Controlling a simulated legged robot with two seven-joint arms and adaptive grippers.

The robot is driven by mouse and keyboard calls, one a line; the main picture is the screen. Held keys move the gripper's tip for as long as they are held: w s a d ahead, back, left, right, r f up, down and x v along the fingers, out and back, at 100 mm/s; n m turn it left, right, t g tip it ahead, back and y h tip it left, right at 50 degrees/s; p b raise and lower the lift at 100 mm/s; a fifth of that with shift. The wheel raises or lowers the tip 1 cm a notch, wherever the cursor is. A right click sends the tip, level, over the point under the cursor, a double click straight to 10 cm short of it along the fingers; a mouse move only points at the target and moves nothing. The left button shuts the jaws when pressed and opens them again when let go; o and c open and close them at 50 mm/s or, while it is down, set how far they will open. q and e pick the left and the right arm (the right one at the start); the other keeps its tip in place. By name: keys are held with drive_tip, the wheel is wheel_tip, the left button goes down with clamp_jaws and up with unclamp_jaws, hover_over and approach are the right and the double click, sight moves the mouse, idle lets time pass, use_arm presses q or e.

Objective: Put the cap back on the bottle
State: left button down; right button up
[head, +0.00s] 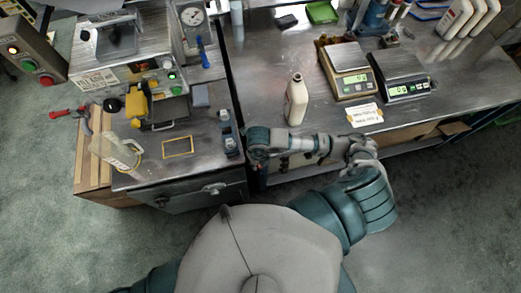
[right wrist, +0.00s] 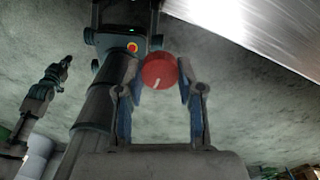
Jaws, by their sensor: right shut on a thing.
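The white bottle (head: 296,102) stands upright on the metal bench, its narrow neck open with no cap on it. The red cap (right wrist: 159,71) is between the fingertips of my right gripper (right wrist: 160,88), which is shut on it in the right wrist view. In the head view my right gripper (head: 256,152) is at the bench's front edge, left of and nearer than the bottle, apart from it. The cap is not clear there. An arm, apparently my left, shows at the left of the right wrist view; its fingers are too small to read.
Two scales (head: 350,84) (head: 404,90) and a paper label (head: 365,115) are right of the bottle. A clear jug (head: 118,152) stands on the left metal cabinet (head: 180,172). White bottles (head: 455,18) stand at the back right. The bench around the bottle is clear.

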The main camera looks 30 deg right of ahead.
idle(0.4)
drive_tip(key=n, duration=0.1)
drive_tip(key=w+n, duration=0.1)
drive_tip(key=n, duration=0.1)
drive_tip(key=shift+d, duration=0.15)
drive_tip(key=w+n, duration=0.1)
drive_tip(key=n, duration=0.4)
drive_tip(key=w+d+n, duration=0.1)
drive_tip(key=w+n, duration=0.1)
drive_tip(key=n, duration=0.3)
drive_tip(key=w+n, duration=0.2)
drive_tip(key=n, duration=0.2)
drive_tip(key=shift+w+d+f+n, duration=0.2)
drive_tip(key=shift+d+n, duration=0.1)
drive_tip(key=shift+n, duration=0.1)
drive_tip(key=w+n, duration=0.1)
drive_tip(key=n, duration=0.3)
drive_tip(key=w+d+n, duration=0.1)
drive_tip(key=w+n, duration=0.1)
drive_tip(key=n, duration=0.2)
drive_tip(key=w+d+n, duration=0.1)
drive_tip(key=w+n, duration=0.1)
drive_tip(key=n, duration=0.3)
drive_tip(key=shift+r, duration=0.4)
drive_tip(key=n, duration=0.1)
drive_tip(key=w+n, duration=0.1)
drive_tip(key=n, duration=0.1)
drive_tip(key=shift+d+r, duration=0.1)
drive_tip(key=shift+d, duration=0.1)
